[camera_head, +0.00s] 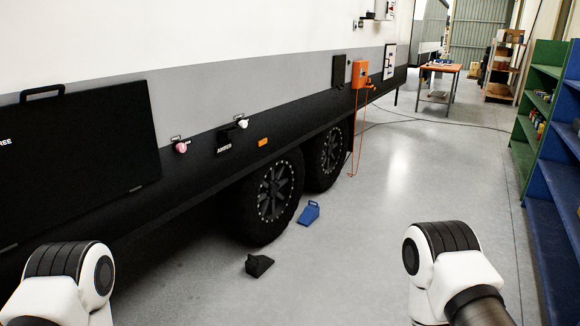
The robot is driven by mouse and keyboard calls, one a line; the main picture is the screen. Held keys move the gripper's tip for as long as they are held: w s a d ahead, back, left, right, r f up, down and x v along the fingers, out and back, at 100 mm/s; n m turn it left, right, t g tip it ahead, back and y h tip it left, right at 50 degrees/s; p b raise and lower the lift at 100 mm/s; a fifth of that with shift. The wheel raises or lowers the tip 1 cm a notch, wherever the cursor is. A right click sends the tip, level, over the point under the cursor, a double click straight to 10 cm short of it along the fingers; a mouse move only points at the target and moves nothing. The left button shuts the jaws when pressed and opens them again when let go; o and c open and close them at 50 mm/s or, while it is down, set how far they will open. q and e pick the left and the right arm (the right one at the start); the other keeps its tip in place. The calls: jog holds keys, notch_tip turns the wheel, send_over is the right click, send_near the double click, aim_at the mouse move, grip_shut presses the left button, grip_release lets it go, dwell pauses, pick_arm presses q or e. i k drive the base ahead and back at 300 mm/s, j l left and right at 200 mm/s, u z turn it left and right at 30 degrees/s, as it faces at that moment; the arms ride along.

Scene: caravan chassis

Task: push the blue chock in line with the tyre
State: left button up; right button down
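The blue chock (309,214) lies on the grey floor just right of the near tyre (270,197), apart from it and out in front of the gap between the two tyres. A second tyre (325,158) stands behind the near one. A black chock (259,265) lies on the floor in front of the near tyre, closer to me. My two arms show at the lower left and lower right edges. Neither gripper is in the picture.
The caravan side (205,90) runs along the left, with an orange box (360,73) and a hanging orange cable (357,140). Blue and green shelves (550,190) line the right. A workbench (437,80) stands far back. The floor (410,180) between is clear.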

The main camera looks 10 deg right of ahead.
aim_at(311, 213)
jog(key=i+l+z, duration=0.4)
jog(key=i, duration=0.75)
jog(key=i+l+z, duration=0.1)
jog(key=i+z, duration=0.3)
jog(key=i, duration=0.8)
jog(key=i+l+u, duration=0.1)
jog(key=i+u, duration=0.15)
jog(key=i, duration=0.3)
jog(key=i+l+u, duration=0.25)
jog(key=i, duration=0.35)
jog(key=i+l+u, duration=0.2)
jog(key=i, duration=0.35)
jog(key=i+l+u, duration=0.25)
jog(key=i+l, duration=0.2)
jog(key=i+l+u, duration=0.45)
jog(key=u, duration=0.15)
jog(key=i+l+u, duration=0.3)
jog(key=l+u, duration=0.3)
jog(key=i+l+u, duration=0.1)
jog(key=l+u, duration=0.2)
jog(key=l, duration=0.2)
